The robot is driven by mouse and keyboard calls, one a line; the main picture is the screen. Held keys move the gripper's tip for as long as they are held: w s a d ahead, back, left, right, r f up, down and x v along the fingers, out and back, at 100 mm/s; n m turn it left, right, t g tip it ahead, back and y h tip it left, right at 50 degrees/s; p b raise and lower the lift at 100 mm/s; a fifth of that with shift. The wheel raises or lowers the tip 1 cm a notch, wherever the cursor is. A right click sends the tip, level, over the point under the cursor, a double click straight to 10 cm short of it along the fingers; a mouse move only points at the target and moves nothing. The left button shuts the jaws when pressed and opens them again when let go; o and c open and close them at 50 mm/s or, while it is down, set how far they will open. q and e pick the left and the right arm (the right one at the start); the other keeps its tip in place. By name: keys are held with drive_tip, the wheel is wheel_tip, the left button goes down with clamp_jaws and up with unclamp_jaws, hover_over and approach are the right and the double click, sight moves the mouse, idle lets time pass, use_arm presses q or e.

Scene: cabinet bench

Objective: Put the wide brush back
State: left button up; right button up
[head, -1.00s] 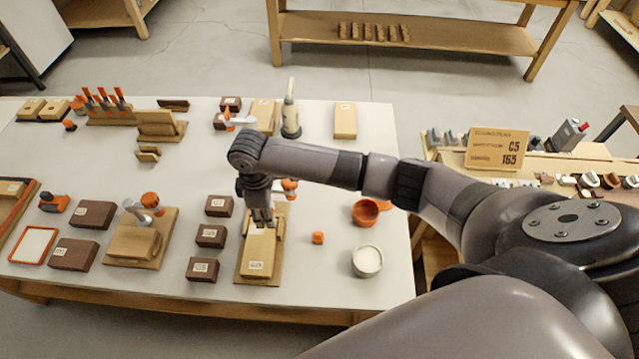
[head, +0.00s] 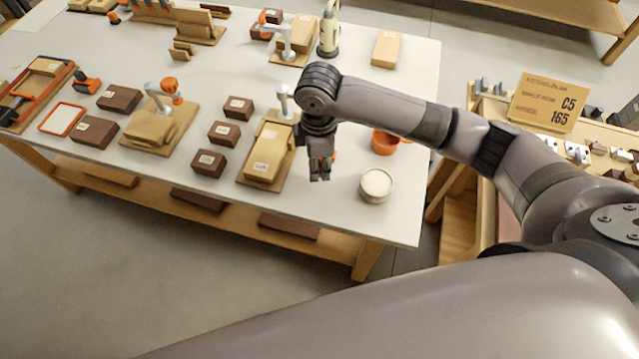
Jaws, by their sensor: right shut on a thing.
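My right gripper (head: 320,172) points down above the bench near its front edge, between a wooden fixture and a pale round jar. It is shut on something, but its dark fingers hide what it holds. I cannot pick out the wide brush in this view. The wooden fixture (head: 263,163), with a labelled light block on it, stands just left of the gripper. The jar (head: 377,184) stands to its right. A bit of a small orange block (head: 334,156) shows beside the fingers. My left gripper is not in view.
Several dark labelled blocks (head: 224,133) and another wooden fixture (head: 160,128) stand left. An orange bowl (head: 384,143) is behind the jar. A side bench with a sign (head: 548,102) is at the right. The front-right bench corner (head: 405,225) is clear.

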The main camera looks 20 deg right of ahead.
hover_over(319, 193)
wheel_tip(319, 193, down, 6)
drive_tip(key=shift+r, duration=0.25)
wheel_tip(319, 193, down, 3)
drive_tip(key=shift+s+f+p, duration=0.1)
drive_tip(key=shift+f+p, duration=0.1)
drive_tip(key=shift+p, duration=0.1)
drive_tip(key=shift+f, duration=0.35)
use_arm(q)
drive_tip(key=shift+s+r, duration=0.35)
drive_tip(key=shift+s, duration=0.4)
use_arm(e)
drive_tip(key=shift+f, duration=0.15)
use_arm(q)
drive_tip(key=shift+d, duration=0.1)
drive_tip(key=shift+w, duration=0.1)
use_arm(e)
drive_tip(key=shift+f, duration=0.15)
drive_tip(key=o, duration=1)
drive_tip(key=shift+o, duration=0.2)
